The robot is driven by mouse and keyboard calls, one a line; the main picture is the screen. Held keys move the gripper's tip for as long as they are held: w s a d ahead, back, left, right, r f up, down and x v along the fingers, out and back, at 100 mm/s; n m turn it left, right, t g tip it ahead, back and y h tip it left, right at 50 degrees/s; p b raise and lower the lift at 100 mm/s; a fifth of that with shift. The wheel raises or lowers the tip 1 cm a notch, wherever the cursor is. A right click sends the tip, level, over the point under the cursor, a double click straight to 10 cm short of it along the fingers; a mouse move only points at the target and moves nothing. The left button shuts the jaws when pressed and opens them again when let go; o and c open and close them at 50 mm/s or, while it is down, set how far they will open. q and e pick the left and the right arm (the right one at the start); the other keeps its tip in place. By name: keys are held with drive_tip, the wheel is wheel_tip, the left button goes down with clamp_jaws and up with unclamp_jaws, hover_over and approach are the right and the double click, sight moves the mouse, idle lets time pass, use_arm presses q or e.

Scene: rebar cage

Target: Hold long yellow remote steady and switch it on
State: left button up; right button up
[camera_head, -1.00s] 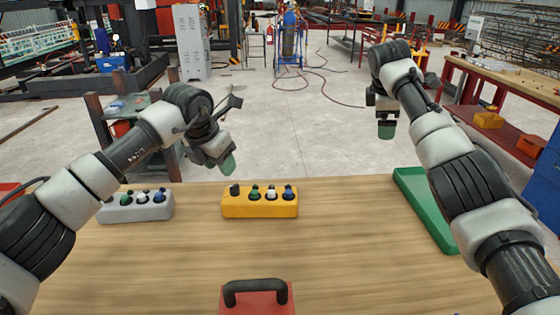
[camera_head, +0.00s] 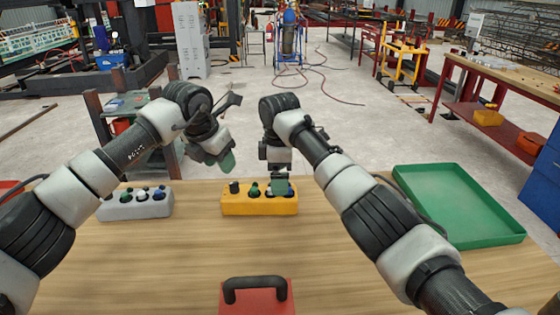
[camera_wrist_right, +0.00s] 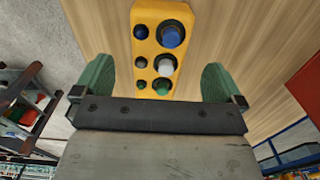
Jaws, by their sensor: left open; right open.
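The long yellow remote (camera_head: 236,207) lies on the wooden table, with a black knob at its left end and a row of coloured buttons. It also shows in the right wrist view (camera_wrist_right: 152,22), with blue, white and green buttons facing the camera. My right gripper (camera_head: 280,187) is over the remote's right part and hides some buttons. In the wrist view its green fingers stand open on either side of the remote (camera_wrist_right: 158,70), with nothing held; whether they touch it is unclear. My left gripper (camera_head: 227,163) is open and empty, behind and above the remote's left end.
A grey remote (camera_head: 136,207) with similar buttons lies to the left. A green tray (camera_head: 478,244) sits at the right, empty. A red block with a black handle (camera_head: 256,290) is at the front edge. The table between the yellow remote and the red block is clear.

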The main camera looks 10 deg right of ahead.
sight(260, 199)
wheel_tip(260, 199, down, 7)
drive_tip(key=shift+r, duration=0.15)
